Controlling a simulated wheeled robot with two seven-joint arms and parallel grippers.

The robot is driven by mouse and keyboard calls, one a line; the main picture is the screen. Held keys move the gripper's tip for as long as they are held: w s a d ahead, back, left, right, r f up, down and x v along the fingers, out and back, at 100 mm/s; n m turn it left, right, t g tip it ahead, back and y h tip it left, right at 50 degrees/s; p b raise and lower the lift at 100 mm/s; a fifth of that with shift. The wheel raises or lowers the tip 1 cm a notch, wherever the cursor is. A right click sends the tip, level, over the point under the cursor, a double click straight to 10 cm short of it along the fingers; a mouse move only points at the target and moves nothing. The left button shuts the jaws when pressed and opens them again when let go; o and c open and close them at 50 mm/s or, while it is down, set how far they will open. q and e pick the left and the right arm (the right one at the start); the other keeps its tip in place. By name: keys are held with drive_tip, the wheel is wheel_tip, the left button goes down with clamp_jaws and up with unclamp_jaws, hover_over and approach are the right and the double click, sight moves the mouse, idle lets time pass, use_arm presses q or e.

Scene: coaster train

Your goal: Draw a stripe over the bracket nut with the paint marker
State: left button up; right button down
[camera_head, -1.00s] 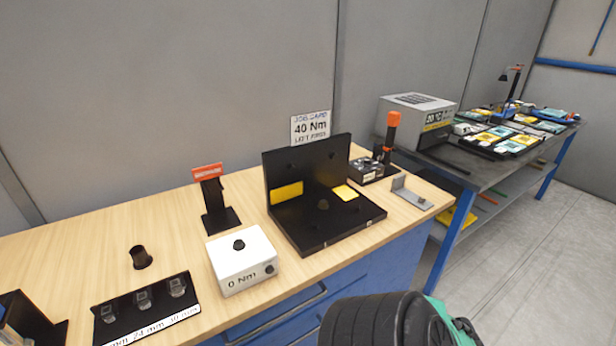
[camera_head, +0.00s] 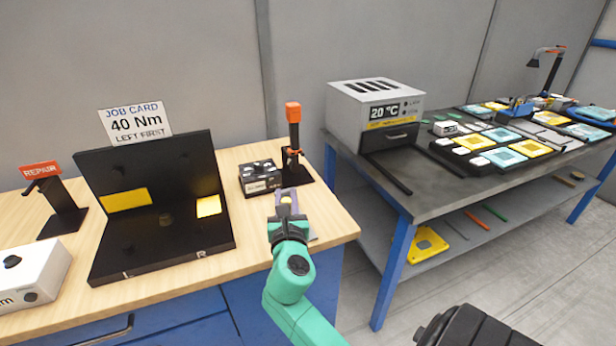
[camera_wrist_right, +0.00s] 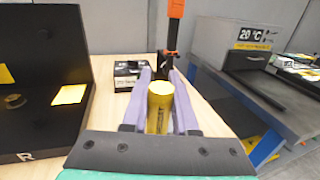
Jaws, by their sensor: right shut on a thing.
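My right gripper (camera_head: 287,197) is over the right end of the wooden bench and shut on a yellow cylinder (camera_wrist_right: 160,106), which looks like the paint marker. The cylinder stands up between the two pale purple fingers in the right wrist view; its lower end is hidden. The black L-shaped bracket (camera_head: 115,255) is on the bench to the left of the gripper, apart from it. It has two yellow patches and a small dark round nut (camera_head: 165,219) on its base, also visible in the right wrist view (camera_wrist_right: 14,101). My left gripper is out of view.
A black box (camera_head: 261,178) and an orange-topped black post (camera_head: 293,140) stand behind the gripper. A small grey metal piece (camera_head: 313,237) is mostly hidden by my arm. A white box (camera_head: 35,270) and REPAIR stand (camera_head: 62,208) are left. A grey table (camera_head: 400,190) with a heater-like box is right.

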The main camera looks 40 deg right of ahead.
use_arm(q)
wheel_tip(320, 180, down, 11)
drive_tip(key=b, duration=0.9)
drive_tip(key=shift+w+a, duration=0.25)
use_arm(e)
drive_tip(key=w+d+m+g+h, duration=0.1)
drive_tip(key=w+d, duration=0.3)
drive_tip(key=d, duration=0.4)
drive_tip(key=shift+w+f+m+g+h, duration=0.15)
drive_tip(key=shift+f+m+g+h, duration=0.2)
drive_tip(key=shift+h, duration=0.25)
use_arm(q)
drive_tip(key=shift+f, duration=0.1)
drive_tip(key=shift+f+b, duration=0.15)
drive_tip(key=shift+b, duration=0.25)
use_arm(e)
drive_tip(key=shift+a+f, duration=0.15)
drive_tip(key=shift+f, duration=0.55)
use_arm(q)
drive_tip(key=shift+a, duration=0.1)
